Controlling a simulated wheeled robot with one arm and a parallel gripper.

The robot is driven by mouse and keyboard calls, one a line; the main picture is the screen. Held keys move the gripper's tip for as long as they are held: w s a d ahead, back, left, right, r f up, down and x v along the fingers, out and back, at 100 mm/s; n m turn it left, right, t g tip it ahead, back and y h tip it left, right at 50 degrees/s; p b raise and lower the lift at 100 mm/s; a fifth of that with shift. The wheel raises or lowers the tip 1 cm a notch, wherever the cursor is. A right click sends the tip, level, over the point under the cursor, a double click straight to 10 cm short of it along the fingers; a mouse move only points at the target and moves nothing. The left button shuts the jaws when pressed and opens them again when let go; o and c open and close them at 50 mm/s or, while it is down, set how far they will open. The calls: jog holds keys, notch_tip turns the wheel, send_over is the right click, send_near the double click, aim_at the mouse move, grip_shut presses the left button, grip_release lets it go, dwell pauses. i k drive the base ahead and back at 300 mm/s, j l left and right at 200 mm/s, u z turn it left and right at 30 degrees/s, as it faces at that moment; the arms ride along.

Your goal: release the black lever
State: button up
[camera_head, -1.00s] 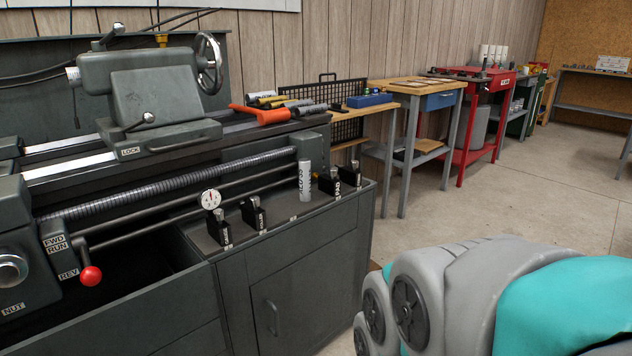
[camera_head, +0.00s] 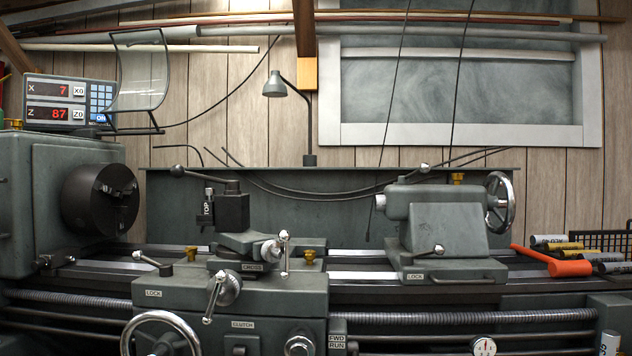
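One lever (camera_head: 152,262) slants above a LOCK label at the left of the carriage (camera_head: 180,294). Another lever (camera_head: 424,252) is on the front of the tailstock (camera_head: 445,229), above its LOCK label. A third lever (camera_head: 410,174) sticks up from the tailstock's top, and a dark handle (camera_head: 203,177) is on the tool post (camera_head: 233,212). My gripper is not in view, and nothing touches these levers.
The chuck (camera_head: 100,200) and a digital readout (camera_head: 54,102) are at the left. A lamp (camera_head: 275,88) and a clear shield (camera_head: 139,72) stand above the lathe. An orange-handled tool (camera_head: 560,266) lies at the right. Handwheels project at the front.

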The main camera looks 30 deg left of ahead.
aim_at(176, 171)
jog(key=u, duration=1.7)
jog(key=j, duration=0.2)
jog(key=i+z, duration=0.05)
jog(key=i, duration=0.05)
